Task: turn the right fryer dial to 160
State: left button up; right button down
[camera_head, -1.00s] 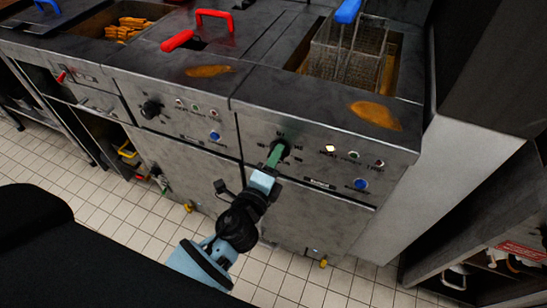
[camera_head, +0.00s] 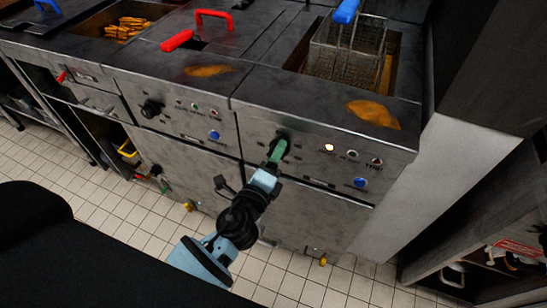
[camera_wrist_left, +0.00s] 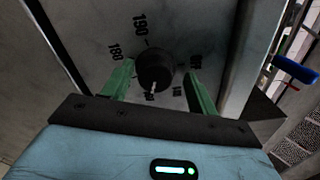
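The right fryer dial (camera_wrist_left: 155,68) is a round black knob on a grey metal panel, with a white pointer mark toward the bottom of the picture. Numbers ring it; 190 and 180 are readable, and those low by the pointer are too small or covered to read surely. My left gripper (camera_head: 277,151) is at this dial on the front of the right fryer. In the left wrist view its green fingers (camera_wrist_left: 160,78) stand either side of the knob, with a visible gap on each side. The gripper hides most of the dial in the head view. My right gripper is not in view.
Right of the dial are a lit indicator (camera_head: 329,147) and a blue button (camera_head: 360,183). The left fryer's dial (camera_head: 151,109) is further left. A wire basket (camera_head: 347,47) with a blue handle sits in the fryer top. Tiled floor lies below.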

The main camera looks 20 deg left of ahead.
pick_arm(q)
jog(key=s+b, duration=0.1)
jog(key=s, duration=0.6)
jog(key=shift+s+a+f, duration=0.2)
jog(key=shift+s, duration=0.05)
dwell(0.6)
